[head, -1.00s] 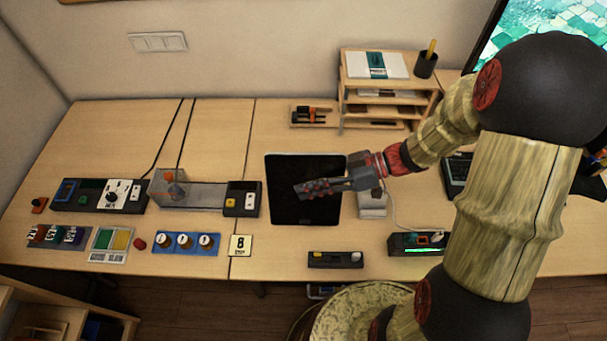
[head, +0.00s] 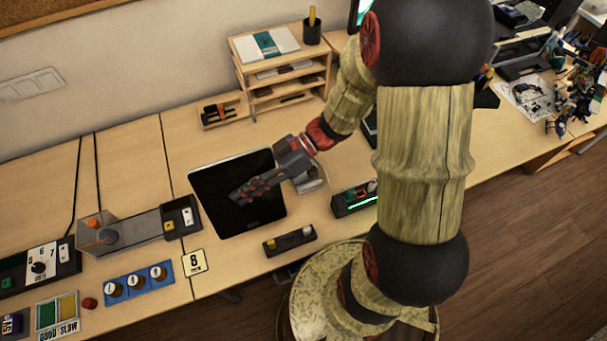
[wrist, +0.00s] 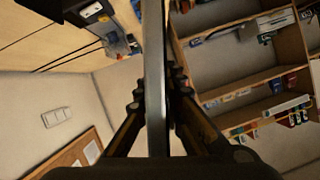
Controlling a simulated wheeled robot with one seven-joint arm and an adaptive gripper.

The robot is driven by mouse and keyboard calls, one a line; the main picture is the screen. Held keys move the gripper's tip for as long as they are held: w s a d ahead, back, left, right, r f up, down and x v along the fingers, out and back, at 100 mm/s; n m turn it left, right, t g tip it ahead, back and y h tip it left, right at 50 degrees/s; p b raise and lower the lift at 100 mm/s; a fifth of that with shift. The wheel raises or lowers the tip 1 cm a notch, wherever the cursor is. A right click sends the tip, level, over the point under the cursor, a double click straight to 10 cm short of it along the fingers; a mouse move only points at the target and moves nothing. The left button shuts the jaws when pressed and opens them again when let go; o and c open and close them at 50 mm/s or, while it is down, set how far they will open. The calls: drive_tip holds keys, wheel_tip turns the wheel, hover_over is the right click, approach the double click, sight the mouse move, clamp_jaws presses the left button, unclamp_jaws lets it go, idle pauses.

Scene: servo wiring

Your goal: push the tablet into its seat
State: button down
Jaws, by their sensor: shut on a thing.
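The tablet (head: 228,218) has a dark screen and a thin light frame. In the head view it is left of centre over the table, slightly turned. My gripper (head: 250,190) reaches across it from the right and is shut on it. In the wrist view the tablet (wrist: 155,70) shows edge-on as a pale upright bar between the two fingers of my gripper (wrist: 157,105). A small grey stand (head: 312,184) sits just right of the tablet, partly hidden behind my gripper. I cannot tell whether the tablet touches the table or the stand.
A wooden shelf organiser (head: 285,75) stands behind. A small black box with knobs (head: 290,240) lies in front, and a box with a green light (head: 352,198) lies to the right. A device with a clear cover (head: 120,232) and an "8" card (head: 194,262) are at left.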

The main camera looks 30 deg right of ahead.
idle(0.8)
drive_tip(key=shift+w+f, duration=0.15)
drive_tip(key=w+d+m+t+h, duration=0.5)
drive_tip(key=w+m+t, duration=0.1)
drive_tip(key=w, duration=0.6)
drive_tip(key=w+d+m+t+h, duration=0.4)
drive_tip(key=w+d+m+t, duration=0.1)
drive_tip(key=w, duration=0.8)
drive_tip(key=shift+w+r+m+t+h, duration=0.2)
drive_tip(key=shift+m+t+h, duration=0.3)
drive_tip(key=shift+m, duration=0.8)
